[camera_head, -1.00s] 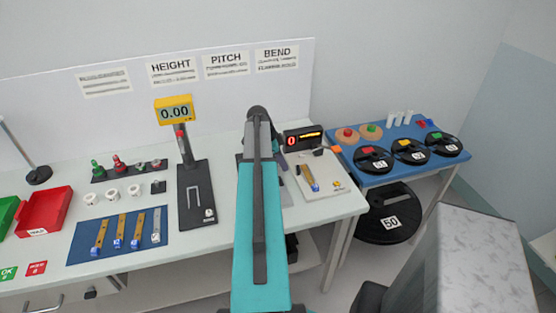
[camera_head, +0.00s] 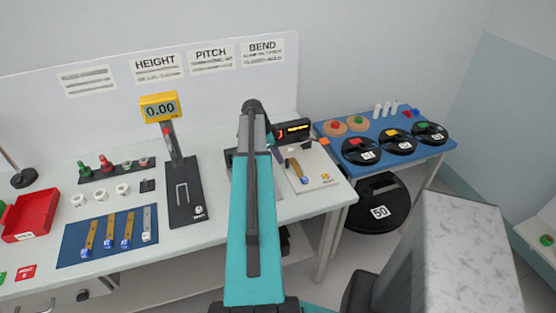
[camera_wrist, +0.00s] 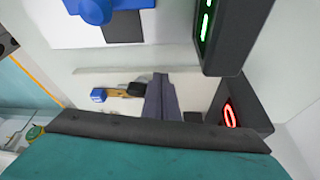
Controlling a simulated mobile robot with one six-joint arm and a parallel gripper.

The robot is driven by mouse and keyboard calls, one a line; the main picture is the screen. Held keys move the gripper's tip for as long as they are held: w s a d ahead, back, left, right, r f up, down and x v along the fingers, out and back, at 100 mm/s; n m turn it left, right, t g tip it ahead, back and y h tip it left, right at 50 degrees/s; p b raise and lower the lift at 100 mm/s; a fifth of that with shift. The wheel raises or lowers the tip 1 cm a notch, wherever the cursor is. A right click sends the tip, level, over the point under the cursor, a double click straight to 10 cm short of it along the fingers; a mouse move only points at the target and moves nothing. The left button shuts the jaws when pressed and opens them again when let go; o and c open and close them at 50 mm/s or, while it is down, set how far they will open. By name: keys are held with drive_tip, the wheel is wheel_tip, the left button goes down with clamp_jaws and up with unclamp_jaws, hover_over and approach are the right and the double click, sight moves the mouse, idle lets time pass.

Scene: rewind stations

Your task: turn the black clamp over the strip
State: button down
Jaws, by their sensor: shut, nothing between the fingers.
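The brass-coloured strip (camera_head: 299,171) with a blue end lies on a pale board (camera_head: 320,172) at the right end of the long table. In the wrist view the strip (camera_wrist: 117,93) lies left of my gripper, with its blue end (camera_wrist: 98,95) farthest left. A small black block, which looks like the clamp (camera_wrist: 138,88), sits at the strip's right end. My gripper (camera_wrist: 162,78) is shut and empty, its dark fingers just right of this block. I cannot tell whether they touch it.
A black display box (camera_head: 292,130) stands behind the board, close to my arm; another dark box (camera_wrist: 222,35) with green digits is at the upper right of the wrist view. The height gauge (camera_head: 187,190) stands left. A blue table (camera_head: 350,130) with black reels is right.

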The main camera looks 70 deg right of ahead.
drive_tip(key=shift+d, duration=0.1)
drive_tip(key=shift+a, duration=0.2)
idle(0.4)
drive_tip(key=shift+w+a, duration=0.1)
drive_tip(key=shift+a, duration=0.5)
drive_tip(key=shift+w, duration=0.1)
drive_tip(key=shift+w+a+b, duration=0.2)
drive_tip(key=shift+w+b, duration=0.1)
drive_tip(key=shift+w, duration=0.1)
drive_tip(key=w, duration=0.1)
drive_tip(key=w+a, duration=0.1)
drive_tip(key=shift+w+f+b, duration=0.1)
drive_tip(key=shift+w+b, duration=0.2)
drive_tip(key=shift+w, duration=0.1)
drive_tip(key=b+v, duration=0.3)
drive_tip(key=v, duration=0.7)
drive_tip(key=shift+d, duration=0.15)
